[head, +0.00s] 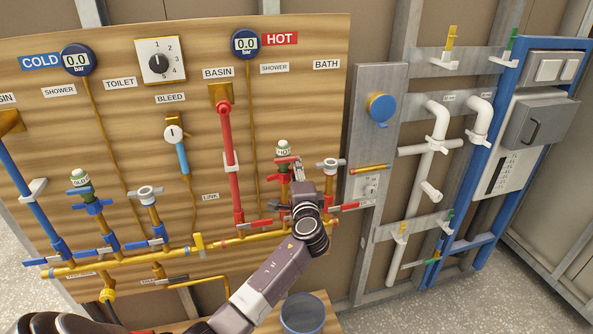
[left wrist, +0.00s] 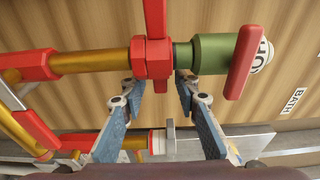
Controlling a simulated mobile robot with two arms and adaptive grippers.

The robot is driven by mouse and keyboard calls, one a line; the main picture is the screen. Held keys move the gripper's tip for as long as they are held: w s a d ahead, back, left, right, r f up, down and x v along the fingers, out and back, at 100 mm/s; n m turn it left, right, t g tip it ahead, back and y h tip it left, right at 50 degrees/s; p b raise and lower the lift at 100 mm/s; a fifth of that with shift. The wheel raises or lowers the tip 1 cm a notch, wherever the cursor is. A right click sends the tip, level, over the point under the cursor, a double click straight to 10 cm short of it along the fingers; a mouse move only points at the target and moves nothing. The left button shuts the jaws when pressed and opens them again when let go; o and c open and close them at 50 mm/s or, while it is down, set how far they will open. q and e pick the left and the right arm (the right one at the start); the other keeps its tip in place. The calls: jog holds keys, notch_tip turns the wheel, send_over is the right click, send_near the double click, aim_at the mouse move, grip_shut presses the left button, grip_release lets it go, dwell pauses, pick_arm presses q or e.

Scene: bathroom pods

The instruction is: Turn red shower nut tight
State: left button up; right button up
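The red shower nut (left wrist: 153,57) is a faceted collar on the hot shower pipe, between a gold pipe section and a green valve body (left wrist: 213,54) marked HOT. In the head view the green HOT valve (head: 284,147) with its red handle stands on the board right of the middle; the nut itself is hard to make out there. My left gripper (head: 299,172) is at this pipe, partly covering it. In the left wrist view its two blue-padded fingers (left wrist: 157,80) are apart, with tips near the two sides of the nut. I cannot tell whether they touch it. My right gripper is not in view.
A red basin pipe (head: 231,160) runs close left of my gripper, and a white-capped bath valve (head: 330,166) stands close right. A yellow manifold pipe (head: 150,255) with red levers runs below. A blue-grey bucket (head: 303,314) stands under my forearm.

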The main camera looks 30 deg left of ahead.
pick_arm(q)
grip_shut()
jog(key=shift+s+d+r+m+t+h+p, duration=0.1)
jog(key=shift+s+r+m+t+h+p, duration=0.1)
jog(key=shift+m+t+h+p, duration=0.45)
jog(key=m+h, duration=0.1)
jog(key=t+h, duration=0.1)
jog(key=shift+s+d+f+m+h+p, duration=0.1)
jog(key=shift+d+f+m+h+p, duration=0.1)
jog(key=shift+d+m+h+p, duration=0.15)
grip_release()
